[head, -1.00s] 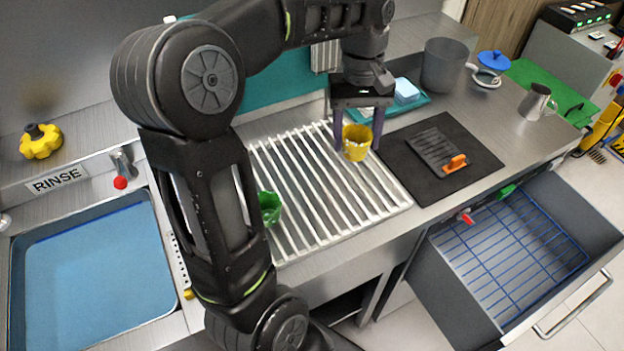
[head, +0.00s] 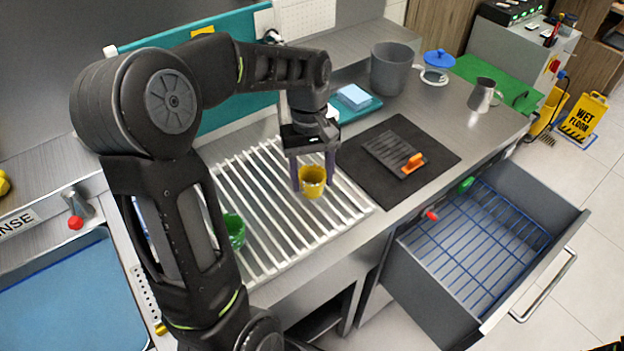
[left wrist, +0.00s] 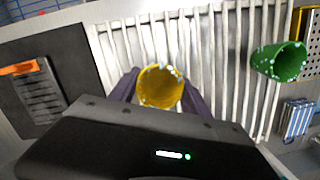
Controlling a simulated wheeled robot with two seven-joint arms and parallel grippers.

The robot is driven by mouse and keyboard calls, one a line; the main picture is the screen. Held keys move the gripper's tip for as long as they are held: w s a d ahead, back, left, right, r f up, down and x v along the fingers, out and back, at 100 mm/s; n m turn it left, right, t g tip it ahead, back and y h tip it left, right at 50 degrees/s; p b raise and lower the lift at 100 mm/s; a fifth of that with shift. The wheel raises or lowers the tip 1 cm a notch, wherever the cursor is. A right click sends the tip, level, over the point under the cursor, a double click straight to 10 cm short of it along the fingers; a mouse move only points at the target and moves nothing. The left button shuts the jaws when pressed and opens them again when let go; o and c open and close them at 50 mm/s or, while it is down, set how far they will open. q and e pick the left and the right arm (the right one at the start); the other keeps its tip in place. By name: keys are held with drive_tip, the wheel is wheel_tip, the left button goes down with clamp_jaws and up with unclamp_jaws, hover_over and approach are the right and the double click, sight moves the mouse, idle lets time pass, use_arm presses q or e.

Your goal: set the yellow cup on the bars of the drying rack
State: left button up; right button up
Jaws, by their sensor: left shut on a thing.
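The yellow cup (head: 312,181) is between the fingers of my left gripper (head: 312,172), which is shut on it. In the head view the cup is over the right part of the drying rack (head: 270,215), a set of white bars. In the left wrist view the cup (left wrist: 160,86) shows its open mouth, between the dark fingers of the left gripper (left wrist: 158,92). I cannot tell whether its base touches the bars. A green cup (head: 234,230) is at the rack's left side, partly behind my left arm; it also shows in the left wrist view (left wrist: 280,61). My right gripper is not in view.
A black mat (head: 440,150) with an orange-handled grater-like tool (head: 395,153) lies right of the rack. A grey bin (head: 393,68) and a blue sponge (head: 354,96) stand behind. An open drawer (head: 470,240) juts out at front right. A sink (head: 70,300) is at left.

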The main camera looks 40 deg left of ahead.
use_arm(q)
drive_tip(key=shift+f, duration=0.8)
drive_tip(key=shift+f, duration=0.2)
drive_tip(key=o, duration=1.3)
drive_tip(key=shift+o, duration=0.2)
drive_tip(key=shift+r, duration=0.15)
